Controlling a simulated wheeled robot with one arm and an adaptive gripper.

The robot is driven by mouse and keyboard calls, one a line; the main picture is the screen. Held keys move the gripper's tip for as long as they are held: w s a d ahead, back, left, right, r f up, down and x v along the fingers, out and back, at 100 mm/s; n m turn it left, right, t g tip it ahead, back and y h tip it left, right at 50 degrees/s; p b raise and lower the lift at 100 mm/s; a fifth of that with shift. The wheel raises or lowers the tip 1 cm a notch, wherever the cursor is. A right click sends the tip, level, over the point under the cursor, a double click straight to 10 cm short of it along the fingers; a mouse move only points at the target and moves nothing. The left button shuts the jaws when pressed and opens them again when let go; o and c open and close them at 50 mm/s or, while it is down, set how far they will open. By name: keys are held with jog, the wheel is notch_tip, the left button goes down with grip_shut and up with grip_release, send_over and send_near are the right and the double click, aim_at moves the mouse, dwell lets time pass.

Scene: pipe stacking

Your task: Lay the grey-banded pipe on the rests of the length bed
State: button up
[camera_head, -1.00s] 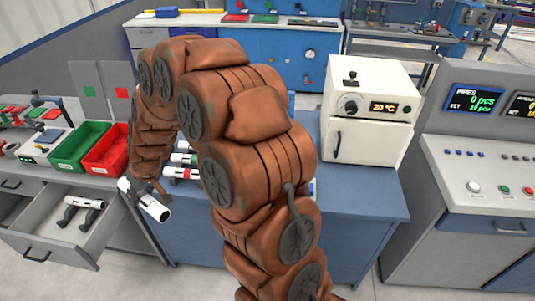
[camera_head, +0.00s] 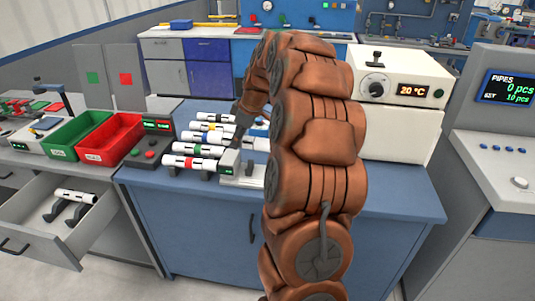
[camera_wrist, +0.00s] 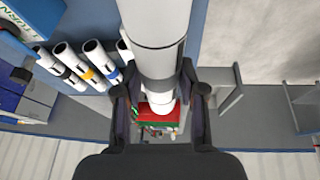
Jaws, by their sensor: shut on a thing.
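In the wrist view my gripper (camera_wrist: 158,105) is shut on a white pipe (camera_wrist: 148,12) with a grey band, one finger on each side of it. The pipe runs up out of the picture, so its far end is hidden. In the head view my arm covers most of the gripper and pipe, above the blue bench. A grey unit with a small green display (camera_head: 228,171) stands on the bench beside the arm; it looks like part of the length bed.
Several banded white pipes (camera_head: 190,162) lie on a rack left of the grey unit. Green (camera_head: 75,137) and red (camera_head: 112,140) bins stand farther left. A white oven (camera_head: 398,115) stands at the right. An open drawer (camera_head: 95,225) holds another pipe on dark supports.

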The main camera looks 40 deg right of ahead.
jog(key=s+d+f+n+b, duration=0.1)
jog(key=s+d+b, duration=0.2)
jog(key=s+d, duration=0.35)
send_near(262, 172)
jog(key=shift+w+a+r+b, duration=0.15)
jog(key=shift+w+r, duration=0.05)
jog(key=shift+w, duration=0.2)
jog(key=shift+w+a+r+b, duration=0.15)
jog(key=shift+w, duration=0.2)
jog(key=shift+f+b, duration=1.6)
jog(key=shift+f, duration=0.35)
jog(key=shift+f+b, duration=0.45)
jog(key=shift+f, duration=0.05)
jog(key=o, duration=1.3)
jog(key=shift+c, duration=0.2)
jog(key=v, duration=1.2)
jog(key=shift+a, duration=0.2)
